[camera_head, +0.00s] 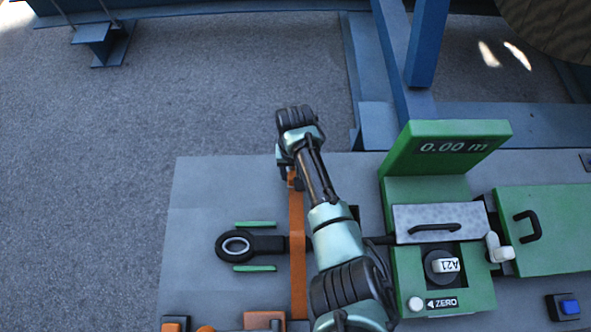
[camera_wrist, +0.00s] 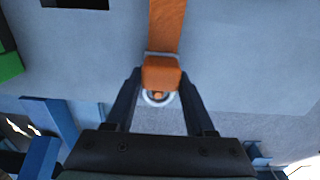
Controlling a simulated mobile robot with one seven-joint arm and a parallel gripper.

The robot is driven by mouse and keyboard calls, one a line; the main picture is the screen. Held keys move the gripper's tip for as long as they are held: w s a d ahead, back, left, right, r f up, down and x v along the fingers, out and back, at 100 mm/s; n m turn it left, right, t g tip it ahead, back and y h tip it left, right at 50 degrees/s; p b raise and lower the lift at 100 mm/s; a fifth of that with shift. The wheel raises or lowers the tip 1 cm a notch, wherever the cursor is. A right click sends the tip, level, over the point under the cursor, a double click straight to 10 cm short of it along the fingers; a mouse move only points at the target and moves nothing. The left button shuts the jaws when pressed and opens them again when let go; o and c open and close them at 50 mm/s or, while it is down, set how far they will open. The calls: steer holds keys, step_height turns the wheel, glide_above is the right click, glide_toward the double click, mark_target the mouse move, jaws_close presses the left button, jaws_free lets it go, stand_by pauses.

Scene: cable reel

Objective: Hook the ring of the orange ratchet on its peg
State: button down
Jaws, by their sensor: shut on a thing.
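The orange ratchet (camera_wrist: 161,73) sits between the two fingers of my gripper (camera_wrist: 159,98) in the wrist view, and the gripper is shut on it. A pale ring (camera_wrist: 146,99) shows just beyond the ratchet's end. A small orange round tip (camera_wrist: 158,97) shows inside the ring's outline; I cannot tell whether the ring is around it or only in line with it. An orange strap (camera_head: 297,240) runs from the ratchet along the grey bench (camera_head: 205,190). In the head view my arm hides most of the gripper, ratchet and ring near the bench's far edge.
A black cable eye (camera_head: 222,246) lies between two green bars, its cable passing by the strap. A green meter (camera_head: 448,147) reading 0.00 m and a green box (camera_head: 560,220) stand right. Blue beams (camera_head: 428,45) rise behind. The bench's left is mostly clear.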

steer(key=shift+f+b, duration=0.4)
steer(key=shift+f, duration=0.15)
stand_by(0.4)
steer(key=shift+c, duration=0.9)
jaws_free()
step_height(320, 180, up, 13)
steer(key=shift+w, duration=0.1)
